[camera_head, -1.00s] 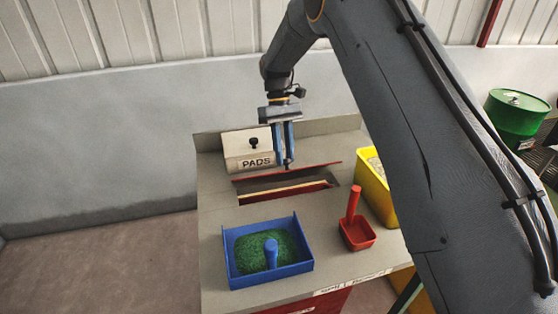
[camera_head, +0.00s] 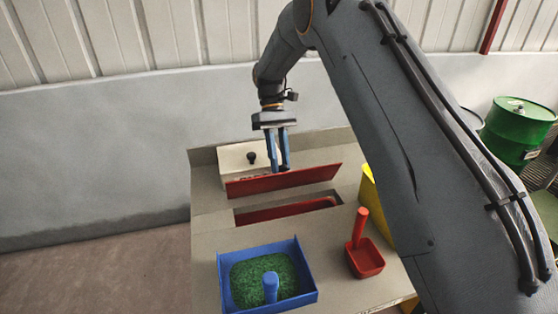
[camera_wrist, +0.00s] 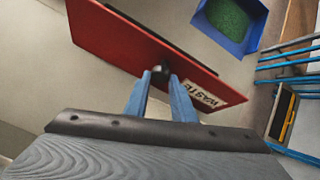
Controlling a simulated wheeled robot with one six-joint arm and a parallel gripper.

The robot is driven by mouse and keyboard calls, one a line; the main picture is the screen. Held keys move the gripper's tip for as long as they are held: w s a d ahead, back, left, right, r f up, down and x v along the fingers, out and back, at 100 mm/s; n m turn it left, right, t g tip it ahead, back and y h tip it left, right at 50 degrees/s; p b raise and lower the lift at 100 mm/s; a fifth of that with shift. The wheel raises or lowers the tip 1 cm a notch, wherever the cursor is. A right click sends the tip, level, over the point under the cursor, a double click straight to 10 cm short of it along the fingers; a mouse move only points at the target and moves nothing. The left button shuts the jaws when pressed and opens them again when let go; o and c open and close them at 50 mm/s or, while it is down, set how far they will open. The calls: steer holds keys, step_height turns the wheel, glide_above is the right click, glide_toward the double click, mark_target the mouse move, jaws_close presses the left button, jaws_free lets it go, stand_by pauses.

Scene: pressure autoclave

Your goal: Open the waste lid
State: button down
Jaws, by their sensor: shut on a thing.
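The red waste lid (camera_head: 284,180) stands raised and tilted behind its slot in the bench top. In the wrist view the lid (camera_wrist: 120,38) shows its face with a white label reading WASTE and a dark knob (camera_wrist: 170,67). My gripper (camera_head: 283,167) is at the lid's back side, with blue fingers pointing down. In the wrist view my gripper (camera_wrist: 168,82) has its fingers closed around the knob, which they partly hide. The waste opening (camera_head: 285,210) in the bench shows red walls and is uncovered at the front.
A blue tray (camera_head: 308,281) of green granules is at front left, a red scoop (camera_head: 366,258) at front right. A yellow bin (camera_head: 372,197) is at right, partly behind my arm. A green drum (camera_head: 518,128) stands farther right.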

steer(key=shift+w+d+f, duration=0.15)
steer(key=shift+d+f, duration=0.15)
steer(key=shift+d, duration=0.1)
steer(key=c, duration=1.9)
jaws_free()
steer(key=o, duration=0.4)
steer(key=shift+w+d, duration=0.1)
steer(key=shift+a+r, duration=0.15)
steer(key=shift+a, duration=0.1)
steer(key=b+v, duration=0.2)
steer(key=v, duration=0.4)
steer(key=shift+w+r, duration=0.15)
steer(key=shift+w, duration=0.05)
steer(key=shift+w+r, duration=0.25)
steer(key=shift+r, duration=0.3)
